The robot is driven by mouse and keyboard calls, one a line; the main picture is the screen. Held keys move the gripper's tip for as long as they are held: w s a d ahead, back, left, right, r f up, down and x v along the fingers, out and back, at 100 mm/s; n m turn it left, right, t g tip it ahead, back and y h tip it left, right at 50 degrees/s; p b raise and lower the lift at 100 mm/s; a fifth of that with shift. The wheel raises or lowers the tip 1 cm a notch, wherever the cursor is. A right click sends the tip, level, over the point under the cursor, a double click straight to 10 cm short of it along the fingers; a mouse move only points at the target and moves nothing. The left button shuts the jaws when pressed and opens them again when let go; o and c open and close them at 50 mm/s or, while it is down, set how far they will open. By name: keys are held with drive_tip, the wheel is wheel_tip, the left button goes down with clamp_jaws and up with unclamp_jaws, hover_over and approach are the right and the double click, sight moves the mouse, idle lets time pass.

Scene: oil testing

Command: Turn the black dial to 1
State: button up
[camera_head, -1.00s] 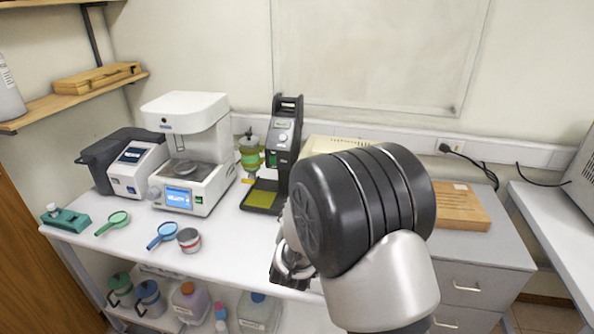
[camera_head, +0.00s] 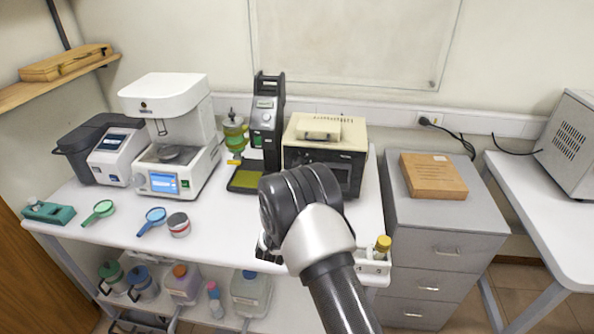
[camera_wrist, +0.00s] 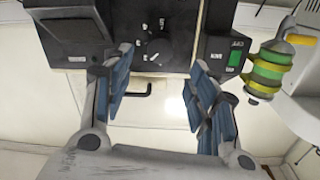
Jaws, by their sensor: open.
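The black dial (camera_wrist: 158,50) shows in the wrist view on a black panel (camera_wrist: 140,18), with small white markings around it that are too blurred to read surely. My gripper (camera_wrist: 160,60) is open, with one blue-grey finger on each side of the dial. The fingers appear apart from the dial, and nothing is between them. In the head view, a beige box with a dark front (camera_head: 325,145) stands behind my arm; its dial cannot be made out there. My gripper is mostly hidden behind my arm in the head view.
A dark display block (camera_wrist: 72,30) and a block with a green button (camera_wrist: 222,55) flank the dial. A black stand (camera_head: 267,115) and green-yellow bottle (camera_head: 235,132) are left of the beige box. A yellow-capped vial (camera_head: 382,246) sits in a white rack at the table's front edge.

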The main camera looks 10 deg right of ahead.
sight(298, 164)
drive_tip(key=x, duration=0.7)
drive_tip(key=shift+w+b, duration=0.4)
drive_tip(key=shift+b, duration=0.05)
drive_tip(key=shift+d, duration=0.1)
drive_tip(key=c, duration=1.1)
drive_tip(key=shift+o, duration=0.2)
drive_tip(key=shift+f+n, duration=0.1)
drive_tip(key=shift+n, duration=0.2)
drive_tip(key=shift+n+b, duration=1.55)
drive_tip(key=shift+n, duration=2.55)
drive_tip(key=o, duration=1.1)
drive_tip(key=shift+c, duration=0.2)
